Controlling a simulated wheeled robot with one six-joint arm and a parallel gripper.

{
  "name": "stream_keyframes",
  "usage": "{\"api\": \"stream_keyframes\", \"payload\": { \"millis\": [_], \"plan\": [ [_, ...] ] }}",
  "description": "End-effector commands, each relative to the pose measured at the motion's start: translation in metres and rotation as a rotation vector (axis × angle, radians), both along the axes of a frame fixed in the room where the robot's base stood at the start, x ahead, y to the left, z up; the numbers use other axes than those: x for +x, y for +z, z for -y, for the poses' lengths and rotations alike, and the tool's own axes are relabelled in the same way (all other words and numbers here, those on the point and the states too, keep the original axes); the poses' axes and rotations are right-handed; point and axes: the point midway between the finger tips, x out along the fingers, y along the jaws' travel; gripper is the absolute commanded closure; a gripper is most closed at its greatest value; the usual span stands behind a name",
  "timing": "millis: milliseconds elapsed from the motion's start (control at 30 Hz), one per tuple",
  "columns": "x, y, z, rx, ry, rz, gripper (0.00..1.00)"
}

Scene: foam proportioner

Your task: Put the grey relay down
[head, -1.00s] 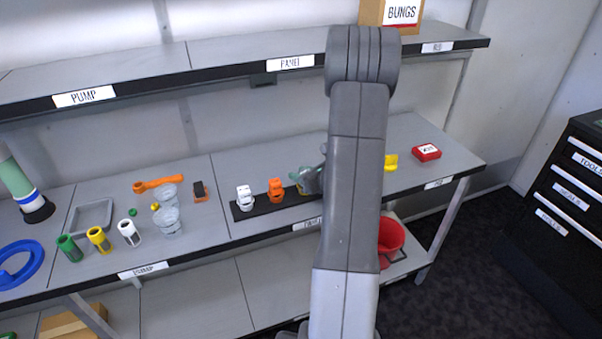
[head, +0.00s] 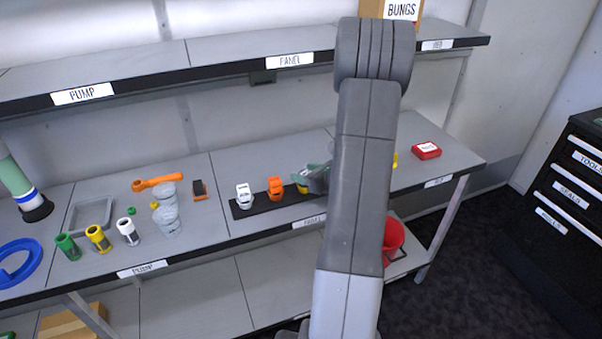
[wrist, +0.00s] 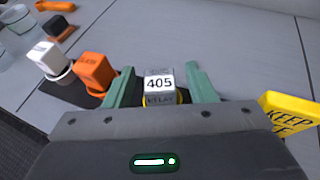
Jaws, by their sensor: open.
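The grey relay (wrist: 159,84), marked 405 RELAY, stands between the fingers of my gripper (wrist: 160,78) in the wrist view. A yellow ring (wrist: 181,97) shows at its foot, and the relay looks upright on it; how deep it sits is hidden. My gripper is open, with one green finger on each side of the relay. In the head view my gripper (head: 317,176) is over the right end of the black strip (head: 248,210), partly behind my arm. Yellow (head: 302,188) shows just left of it there.
An orange relay (wrist: 94,70) and a white relay (wrist: 48,58) stand on the strip to the left. A yellow KEEP sign (wrist: 291,112) is close by on the right. A red box (head: 426,151) lies further right. Clear glasses (head: 167,220) stand on the left.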

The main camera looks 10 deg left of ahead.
Motion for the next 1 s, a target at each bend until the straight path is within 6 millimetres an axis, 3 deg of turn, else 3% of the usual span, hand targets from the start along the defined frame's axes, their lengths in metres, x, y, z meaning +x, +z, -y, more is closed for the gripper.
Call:
{"api": "stream_keyframes", "payload": {
  "millis": [200,500,1000],
  "plan": [
    [-0.022,0.016,0.036,0.0,-0.006,0.003,0.5],
    [-0.043,0.032,0.066,0.0,-0.002,0.002,0.5],
    [-0.049,0.036,0.073,0.0,0.001,0.0,0.5]
  ]
}}
